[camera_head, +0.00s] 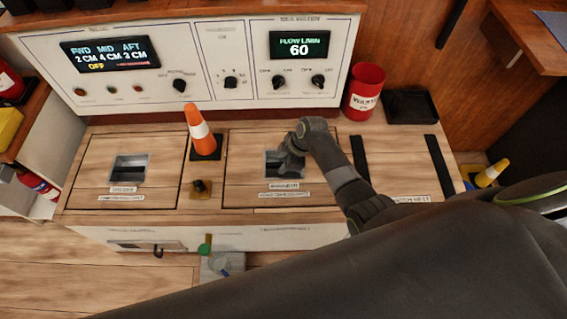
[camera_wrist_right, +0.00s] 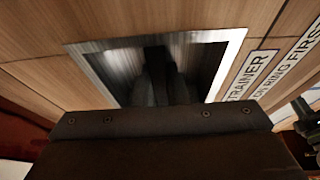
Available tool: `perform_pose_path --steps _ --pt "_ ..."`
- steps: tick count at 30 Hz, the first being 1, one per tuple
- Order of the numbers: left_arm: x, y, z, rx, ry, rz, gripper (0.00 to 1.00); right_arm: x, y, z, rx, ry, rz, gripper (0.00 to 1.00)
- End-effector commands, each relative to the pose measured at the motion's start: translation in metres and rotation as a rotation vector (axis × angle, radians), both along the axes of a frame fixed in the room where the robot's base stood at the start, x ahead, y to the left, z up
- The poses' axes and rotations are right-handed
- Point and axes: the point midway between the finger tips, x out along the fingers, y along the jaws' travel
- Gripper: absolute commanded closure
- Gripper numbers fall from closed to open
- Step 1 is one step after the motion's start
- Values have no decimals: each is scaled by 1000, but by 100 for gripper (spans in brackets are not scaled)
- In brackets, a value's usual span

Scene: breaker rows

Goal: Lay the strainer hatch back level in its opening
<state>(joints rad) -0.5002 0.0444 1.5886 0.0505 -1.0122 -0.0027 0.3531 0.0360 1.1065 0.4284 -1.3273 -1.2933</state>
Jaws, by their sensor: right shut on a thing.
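The strainer hatch (camera_head: 245,150) is a pale wooden panel on the right half of the low counter, with a dark outline and a label strip. It looks flush or nearly so; a small tilt cannot be told. Its square metal-rimmed recess (camera_head: 270,170) also shows in the right wrist view (camera_wrist_right: 232,52), beside a label reading "TRAINER". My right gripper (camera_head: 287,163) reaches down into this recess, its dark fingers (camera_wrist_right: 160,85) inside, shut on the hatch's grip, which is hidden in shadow. My left gripper is not in view.
An orange cone (camera_head: 200,136) stands left of the hatch, near a small black knob (camera_head: 200,187). A second recessed hatch (camera_head: 95,165) lies at left. A red bin (camera_head: 364,92) and black tray (camera_head: 411,107) stand behind right. The control panel (camera_head: 215,50) rises behind.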

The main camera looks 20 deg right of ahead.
Motion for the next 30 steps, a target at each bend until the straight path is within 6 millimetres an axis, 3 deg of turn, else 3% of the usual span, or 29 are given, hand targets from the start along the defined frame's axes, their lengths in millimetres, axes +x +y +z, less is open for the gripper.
perform_pose_path --steps 5,6,11,22,26,30 --pt "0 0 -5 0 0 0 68 2 1 -4 2 -7 1 100" --pt "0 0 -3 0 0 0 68 2 1 -2 2 -7 1 82" --pt "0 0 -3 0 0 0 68 1 1 -3 1 -4 0 62" --pt "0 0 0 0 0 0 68 -1 -3 1 -1 1 -1 62" --pt "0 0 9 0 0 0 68 -3 -10 20 -2 -2 -2 62" --pt "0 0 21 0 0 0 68 -5 -21 52 -1 -5 -1 62"
